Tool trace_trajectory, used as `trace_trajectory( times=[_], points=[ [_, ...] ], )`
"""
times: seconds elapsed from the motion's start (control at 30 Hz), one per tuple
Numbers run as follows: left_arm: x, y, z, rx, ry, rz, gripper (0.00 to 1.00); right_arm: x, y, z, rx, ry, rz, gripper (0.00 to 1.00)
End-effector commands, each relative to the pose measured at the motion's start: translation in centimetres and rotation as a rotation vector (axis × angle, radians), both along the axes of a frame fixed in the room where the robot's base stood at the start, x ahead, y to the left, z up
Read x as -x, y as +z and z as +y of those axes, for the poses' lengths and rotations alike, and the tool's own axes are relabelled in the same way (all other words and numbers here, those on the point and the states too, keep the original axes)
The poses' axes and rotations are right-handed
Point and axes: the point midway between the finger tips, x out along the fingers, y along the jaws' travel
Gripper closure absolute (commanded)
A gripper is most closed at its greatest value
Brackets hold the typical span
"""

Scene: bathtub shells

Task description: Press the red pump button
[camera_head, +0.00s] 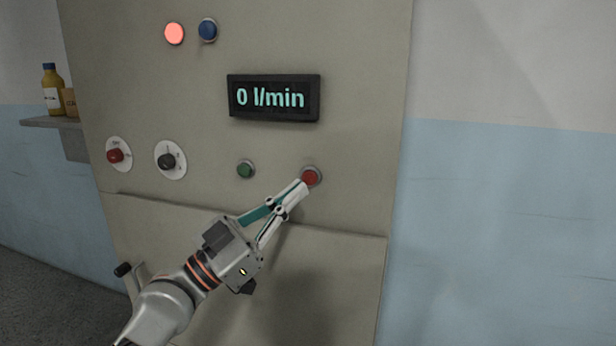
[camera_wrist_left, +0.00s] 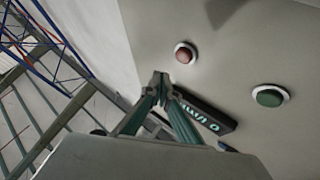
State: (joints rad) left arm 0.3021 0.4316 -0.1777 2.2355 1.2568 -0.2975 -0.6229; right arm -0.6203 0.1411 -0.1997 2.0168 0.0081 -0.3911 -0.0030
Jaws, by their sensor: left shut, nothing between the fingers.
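The red pump button (camera_head: 310,177) sits on the beige panel (camera_head: 350,120), right of a green button (camera_head: 246,169). My left gripper (camera_head: 302,188) is shut and empty. In the head view its fingertips overlap the lower left edge of the red button; whether they touch it cannot be told there. In the left wrist view the red button (camera_wrist_left: 185,53) shows to the upper right of the shut fingertips (camera_wrist_left: 160,82), with a visible gap between them in the picture. The green button (camera_wrist_left: 269,96) is further right. My right gripper is not in view.
A black display (camera_head: 273,98) reads 0 l/min. A lit red lamp (camera_head: 174,33) and a blue button (camera_head: 208,30) are above. A red knob (camera_head: 116,155) and a black knob (camera_head: 168,161) are at left. A shelf (camera_head: 50,122) with a bottle (camera_head: 52,88) stands left of the panel.

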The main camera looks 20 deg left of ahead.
Motion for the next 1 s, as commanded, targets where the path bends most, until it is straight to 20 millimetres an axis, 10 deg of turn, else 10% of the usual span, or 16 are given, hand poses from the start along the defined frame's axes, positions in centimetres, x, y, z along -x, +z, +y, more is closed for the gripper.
trace_trajectory(
  times=[1.0],
  points=[
    [2.1, 0.0, 0.1, 0.000, 0.000, 0.000, 1.00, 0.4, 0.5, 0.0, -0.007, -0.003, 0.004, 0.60]
  ],
)
